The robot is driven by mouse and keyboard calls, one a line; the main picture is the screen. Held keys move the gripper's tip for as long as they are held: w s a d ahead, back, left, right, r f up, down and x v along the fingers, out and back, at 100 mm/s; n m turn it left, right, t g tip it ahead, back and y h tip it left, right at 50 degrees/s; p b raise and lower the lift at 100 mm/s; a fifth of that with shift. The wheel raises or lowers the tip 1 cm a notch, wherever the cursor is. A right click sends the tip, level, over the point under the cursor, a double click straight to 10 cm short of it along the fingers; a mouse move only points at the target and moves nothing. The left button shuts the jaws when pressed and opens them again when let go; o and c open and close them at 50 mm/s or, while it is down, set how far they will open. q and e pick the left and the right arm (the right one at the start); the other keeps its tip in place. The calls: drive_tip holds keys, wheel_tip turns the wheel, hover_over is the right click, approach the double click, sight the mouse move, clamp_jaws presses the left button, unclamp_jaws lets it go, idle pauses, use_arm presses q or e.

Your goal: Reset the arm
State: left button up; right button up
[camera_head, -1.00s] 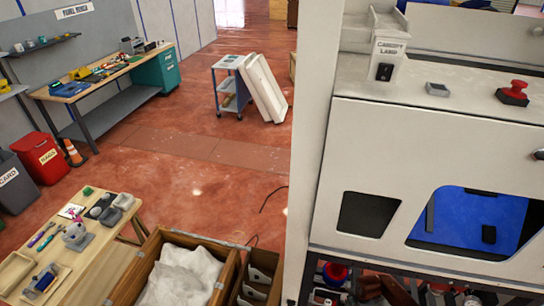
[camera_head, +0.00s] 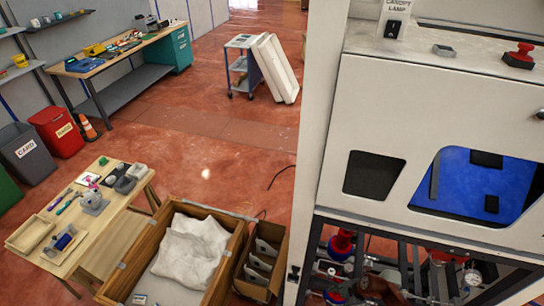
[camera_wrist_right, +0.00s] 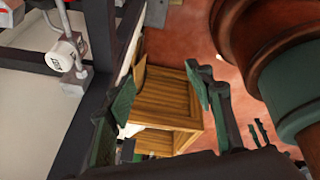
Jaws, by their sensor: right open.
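My right gripper (camera_wrist_right: 160,85) shows in the right wrist view with its two dark green fingers spread apart and nothing between them. Beyond the fingers is a wooden crate (camera_wrist_right: 165,95) on the red floor. A brown and green rounded part of my own arm fills the upper right of that view. In the head view a reddish-brown part, possibly my right arm, shows at the bottom right among the cabinet's lower parts. The right gripper cannot be made out there. My left gripper is in neither view.
A white cabinet (camera_head: 440,100) with a blue-backed window and dark lower frame (camera_head: 398,236) stands at right. A wooden crate (camera_head: 231,248) holds white sheeting (camera_head: 190,250). A low table (camera_head: 105,225) with small items is at left.

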drive_tip(key=w+a+f+m+t+y+b, duration=0.2)
drive_tip(key=a+f+m+t+b, duration=0.1)
drive_tip(key=f+m+t+b, duration=0.3)
drive_tip(key=s+d+f+m+h+b, duration=0.25)
drive_tip(key=s+d+f, duration=0.25)
drive_tip(key=f, duration=0.3)
drive_tip(key=s+d+f+m+h+b, duration=0.1)
drive_tip(key=s+d+f+m+h, duration=0.1)
drive_tip(key=s+d+f+m, duration=0.45)
use_arm(q)
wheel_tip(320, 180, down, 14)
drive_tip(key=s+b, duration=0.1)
drive_tip(key=b, duration=0.2)
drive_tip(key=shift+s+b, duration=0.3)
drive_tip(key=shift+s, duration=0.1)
use_arm(e)
drive_tip(key=s+f+m+g, duration=0.1)
drive_tip(key=s+f, duration=0.4)
drive_tip(key=s, duration=0.5)
drive_tip(key=s+a+f+m+g+h, duration=0.1)
drive_tip(key=s+f+g, duration=0.2)
drive_tip(key=s+f, duration=0.3)
drive_tip(key=s+a+f+m+g+h, duration=0.1)
drive_tip(key=s+f, duration=0.5)
drive_tip(key=s, duration=0.9)
drive_tip(key=shift+s+g, duration=0.15)
drive_tip(key=shift+g, duration=0.55)
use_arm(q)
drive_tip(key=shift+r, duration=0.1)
